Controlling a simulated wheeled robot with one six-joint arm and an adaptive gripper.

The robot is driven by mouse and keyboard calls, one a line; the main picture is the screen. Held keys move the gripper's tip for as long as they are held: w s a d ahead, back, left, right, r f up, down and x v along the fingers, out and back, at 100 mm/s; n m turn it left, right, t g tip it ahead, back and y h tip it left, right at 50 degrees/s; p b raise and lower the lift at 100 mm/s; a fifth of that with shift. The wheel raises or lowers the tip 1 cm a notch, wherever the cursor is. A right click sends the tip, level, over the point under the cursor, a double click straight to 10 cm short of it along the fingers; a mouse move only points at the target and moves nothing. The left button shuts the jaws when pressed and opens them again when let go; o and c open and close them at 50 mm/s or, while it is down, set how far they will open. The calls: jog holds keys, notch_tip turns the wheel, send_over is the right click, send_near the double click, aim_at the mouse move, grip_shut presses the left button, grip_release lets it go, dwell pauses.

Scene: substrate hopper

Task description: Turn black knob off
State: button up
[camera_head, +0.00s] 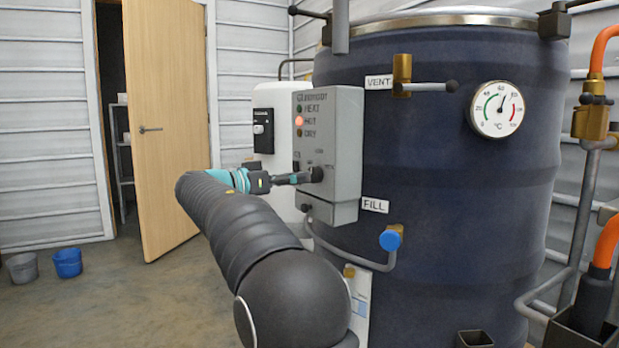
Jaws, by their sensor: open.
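The grey control box (342,125) is mounted on the front of the dark blue drum. Its face carries labels and a column of small lamps; one lamp (299,121) glows red-orange. The black knob (316,174) is on the lower part of the box face. My gripper (306,177) is open, and its fingertips are at the knob, seen from the side. I cannot tell whether they touch it. The knob's exact setting is partly hidden by the fingers and too small to read.
The dark blue drum (440,150) fills the right side, with a VENT valve (402,80), a dial gauge (497,108) and a blue FILL tap (390,240). A white unit (270,110) stands behind the box. Open floor lies left, with two buckets (68,262) and a door (165,120).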

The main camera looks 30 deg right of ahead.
aim_at(312, 175)
jog(key=d, duration=0.4)
jog(key=shift+w+d, duration=0.25)
jog(key=shift+w, duration=0.05)
jog(key=c, duration=1.1)
jog(key=shift+c, duration=0.2)
jog(key=shift+n, duration=0.4)
jog(key=n+p, duration=0.2)
jog(key=n, duration=0.3)
jog(key=shift+r, duration=0.15)
jog(key=n+p, duration=0.3)
jog(key=n, duration=0.3)
jog(key=shift+p, duration=0.3)
